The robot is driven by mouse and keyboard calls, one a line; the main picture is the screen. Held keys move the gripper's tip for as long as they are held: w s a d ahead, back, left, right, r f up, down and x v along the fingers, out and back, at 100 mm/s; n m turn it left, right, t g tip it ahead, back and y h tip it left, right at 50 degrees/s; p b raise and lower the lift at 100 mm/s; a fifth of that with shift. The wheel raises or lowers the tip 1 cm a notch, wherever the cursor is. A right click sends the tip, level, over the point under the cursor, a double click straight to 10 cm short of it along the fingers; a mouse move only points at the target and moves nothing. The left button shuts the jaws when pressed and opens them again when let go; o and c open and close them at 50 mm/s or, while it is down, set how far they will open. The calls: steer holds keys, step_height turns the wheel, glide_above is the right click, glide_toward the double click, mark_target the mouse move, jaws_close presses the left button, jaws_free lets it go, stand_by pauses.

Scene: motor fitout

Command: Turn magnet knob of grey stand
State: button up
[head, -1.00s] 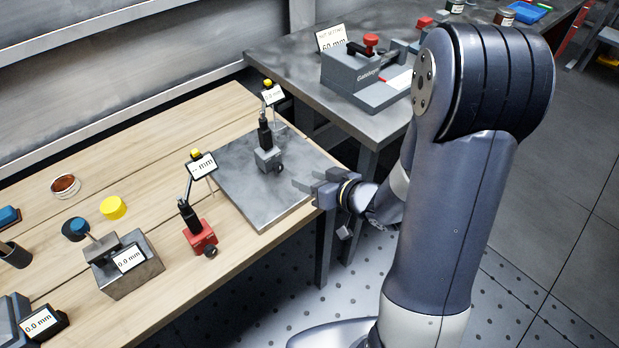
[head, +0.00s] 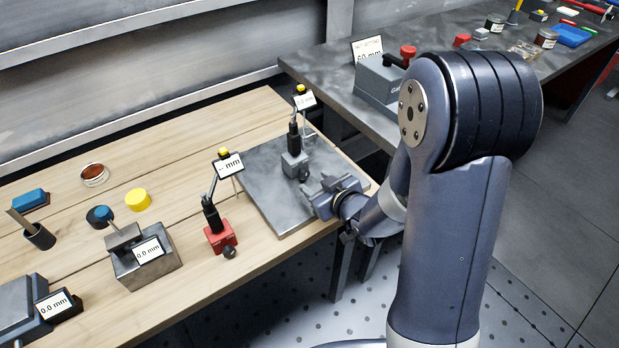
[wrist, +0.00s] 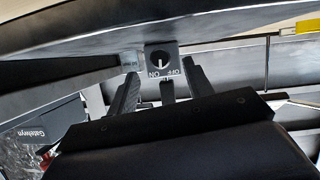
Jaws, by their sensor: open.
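The grey stand (head: 294,165) stands on the grey plate, with its black post and a small display on top. In the wrist view its block (wrist: 174,48) faces me. The round dark magnet knob (wrist: 159,60) has a white mark that points down in the picture, nearest the ON label. The ON and OFF labels appear upside down. My gripper (head: 316,187) is open at the stand's right front side. In the wrist view its two fingers (wrist: 162,82) lie either side of the knob's line, with the knob apparently just beyond their tips. I cannot tell if they touch it.
A red stand (head: 221,236) with its own knob stands left of the grey plate (head: 262,200). A grey block with a 0.0 mm display (head: 148,250) and a yellow cap (head: 138,199) are farther left. A dark metal bench (head: 335,75) stands behind.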

mark_target(306, 176)
steer(key=shift+x, duration=2.15)
steer(key=c, duration=1)
steer(key=shift+d, duration=0.1)
steer(key=shift+d+r+m+g+y+p, duration=0.15)
steer(key=shift+m+g+y+p, duration=0.15)
steer(key=shift+m+y+p, duration=0.35)
steer(key=shift+w+m+g+y+p, duration=0.1)
steer(key=shift+m+g+y+p, duration=0.25)
steer(key=shift+m+p, duration=0.45)
